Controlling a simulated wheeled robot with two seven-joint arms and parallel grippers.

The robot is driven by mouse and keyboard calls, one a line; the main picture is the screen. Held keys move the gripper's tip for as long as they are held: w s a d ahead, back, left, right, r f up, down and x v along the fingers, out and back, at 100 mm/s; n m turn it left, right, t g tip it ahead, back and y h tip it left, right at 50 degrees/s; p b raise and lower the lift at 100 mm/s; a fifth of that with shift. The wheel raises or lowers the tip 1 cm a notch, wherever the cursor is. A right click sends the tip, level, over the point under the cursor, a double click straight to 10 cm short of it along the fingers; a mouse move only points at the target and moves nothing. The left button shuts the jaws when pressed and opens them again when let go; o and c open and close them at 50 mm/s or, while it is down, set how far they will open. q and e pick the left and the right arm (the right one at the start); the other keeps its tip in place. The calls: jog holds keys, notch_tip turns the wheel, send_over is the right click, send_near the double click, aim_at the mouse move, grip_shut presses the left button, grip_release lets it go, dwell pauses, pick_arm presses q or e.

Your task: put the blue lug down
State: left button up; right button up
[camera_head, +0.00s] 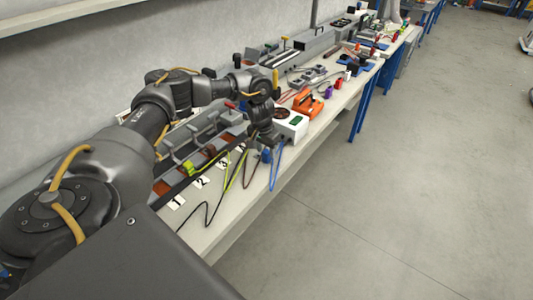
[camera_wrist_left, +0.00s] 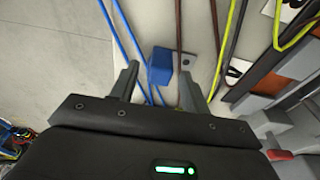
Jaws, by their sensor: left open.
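The blue lug (camera_wrist_left: 160,66) is a small blue block on the pale bench top, with blue cable beside it in the left wrist view. In the head view the lug (camera_head: 266,156) shows just under my left gripper (camera_head: 263,143), near the bench's front edge. In the left wrist view my left gripper (camera_wrist_left: 159,78) is open, its two fingers apart with the lug between or just beyond the tips. I cannot tell the exact gap between fingers and lug. My right gripper is in neither view.
Brown and yellow-green cables (camera_head: 232,178) lie close by. Number cards (camera_head: 177,202) and a grey terminal rack (camera_head: 190,150) stand to the left. A white box with a green display (camera_head: 293,125) is just behind. Open floor lies to the right.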

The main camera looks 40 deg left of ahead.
pick_arm(q)
notch_tip(320, 180, up, 10)
jog(key=s, duration=0.1)
jog(key=shift+s, duration=0.3)
jog(key=shift+r, duration=0.1)
